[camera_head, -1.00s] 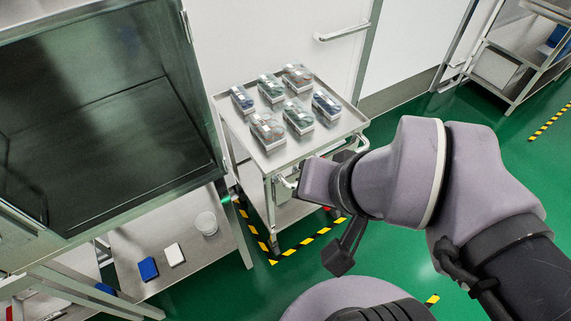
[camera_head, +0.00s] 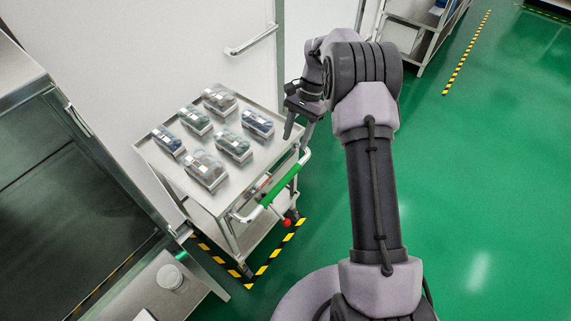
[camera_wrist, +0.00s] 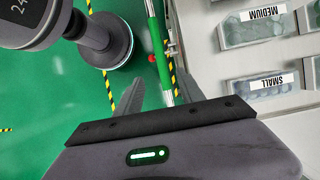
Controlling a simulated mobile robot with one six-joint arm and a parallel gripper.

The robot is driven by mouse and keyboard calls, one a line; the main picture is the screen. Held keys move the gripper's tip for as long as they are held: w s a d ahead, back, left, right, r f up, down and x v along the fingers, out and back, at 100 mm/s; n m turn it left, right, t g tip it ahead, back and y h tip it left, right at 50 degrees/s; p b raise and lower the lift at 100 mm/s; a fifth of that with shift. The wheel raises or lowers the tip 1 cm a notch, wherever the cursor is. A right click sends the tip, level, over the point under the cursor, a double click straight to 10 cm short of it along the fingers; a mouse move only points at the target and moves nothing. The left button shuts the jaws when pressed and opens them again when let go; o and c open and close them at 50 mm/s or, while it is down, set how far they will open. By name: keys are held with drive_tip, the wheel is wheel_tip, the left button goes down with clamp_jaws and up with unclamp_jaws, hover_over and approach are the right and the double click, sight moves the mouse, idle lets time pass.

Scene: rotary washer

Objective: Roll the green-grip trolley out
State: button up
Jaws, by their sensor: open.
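The steel trolley (camera_head: 222,190) stands inside a black-and-yellow floor marking, with several labelled clear boxes on its top. Its handle bar with a green grip (camera_head: 282,186) runs along the right side, above a red knob (camera_head: 287,223). My gripper (camera_head: 300,128) is open beside the trolley's back right corner, near the far end of the handle. In the wrist view, the green grip (camera_wrist: 158,52) runs lengthwise ahead of my gripper (camera_wrist: 153,95), between its two fingers. I cannot tell whether the fingers touch the bar.
A steel machine with a dark window (camera_head: 70,200) stands to the left. A white door with a lever handle (camera_head: 251,40) is behind the trolley. A rack (camera_head: 420,40) stands at the back right. Green floor (camera_head: 480,190) is clear on the right.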

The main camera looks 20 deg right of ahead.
sight(282, 182)
drive_tip(key=b+x, duration=0.6)
drive_tip(key=x, duration=1.1)
clamp_jaws()
idle(0.6)
